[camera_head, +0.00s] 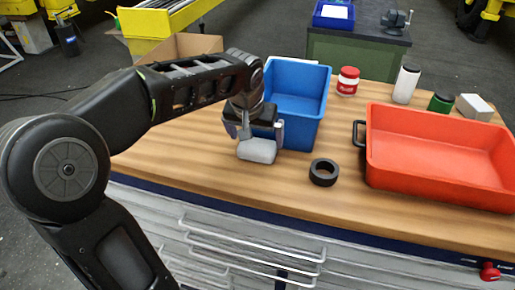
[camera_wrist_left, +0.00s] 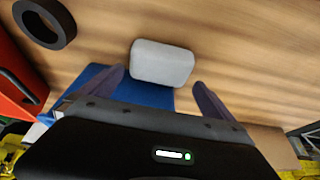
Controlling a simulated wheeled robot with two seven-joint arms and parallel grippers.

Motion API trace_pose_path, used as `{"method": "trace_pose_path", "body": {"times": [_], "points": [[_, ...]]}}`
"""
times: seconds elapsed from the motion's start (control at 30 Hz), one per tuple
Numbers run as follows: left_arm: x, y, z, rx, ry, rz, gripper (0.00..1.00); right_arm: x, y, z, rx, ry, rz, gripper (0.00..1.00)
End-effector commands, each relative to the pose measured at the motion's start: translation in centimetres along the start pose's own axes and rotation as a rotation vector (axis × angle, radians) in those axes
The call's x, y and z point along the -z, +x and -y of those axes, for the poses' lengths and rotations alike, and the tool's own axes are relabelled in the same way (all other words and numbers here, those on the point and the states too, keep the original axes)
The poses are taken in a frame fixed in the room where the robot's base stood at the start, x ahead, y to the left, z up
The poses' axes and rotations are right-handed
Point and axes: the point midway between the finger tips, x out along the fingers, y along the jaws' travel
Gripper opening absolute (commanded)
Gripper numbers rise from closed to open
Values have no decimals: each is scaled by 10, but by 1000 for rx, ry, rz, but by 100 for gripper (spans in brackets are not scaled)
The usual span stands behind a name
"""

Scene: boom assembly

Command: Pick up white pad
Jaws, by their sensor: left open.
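The white pad (camera_head: 257,151), a light grey-white rounded block, lies on the wooden worktop in front of the blue bin. It also shows in the left wrist view (camera_wrist_left: 162,64). My left gripper (camera_head: 256,133) is open just above the pad. In the left wrist view its two fingers (camera_wrist_left: 158,86) stand apart, one toward each side of the pad, with nothing held between them. Whether the fingers touch the pad cannot be told. My right gripper is not in view.
The blue bin (camera_head: 311,105) stands right behind the gripper. A black ring (camera_head: 323,172) lies to the right of the pad, and a red tray (camera_head: 440,178) is farther right. A red-white jar (camera_head: 348,81), a white bottle (camera_head: 406,84), a green-lidded container (camera_head: 441,103) and a white box (camera_head: 475,107) stand behind.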

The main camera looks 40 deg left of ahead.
Motion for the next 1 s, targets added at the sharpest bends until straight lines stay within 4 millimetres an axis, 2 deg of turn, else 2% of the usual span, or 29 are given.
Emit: {"method": "trace_pose_path", "body": {"times": [0.13, 0.3, 0.9, 1.0], "points": [[-1, 20, -2, 0, -1, 6, 100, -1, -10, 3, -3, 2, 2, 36], [-1, 40, -2, 0, 0, 3, 100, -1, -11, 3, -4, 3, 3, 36], [0, 42, -2, 0, -1, 0, 100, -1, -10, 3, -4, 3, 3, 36], [0, 42, -2, 0, -1, 0, 93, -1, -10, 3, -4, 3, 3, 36]]}}
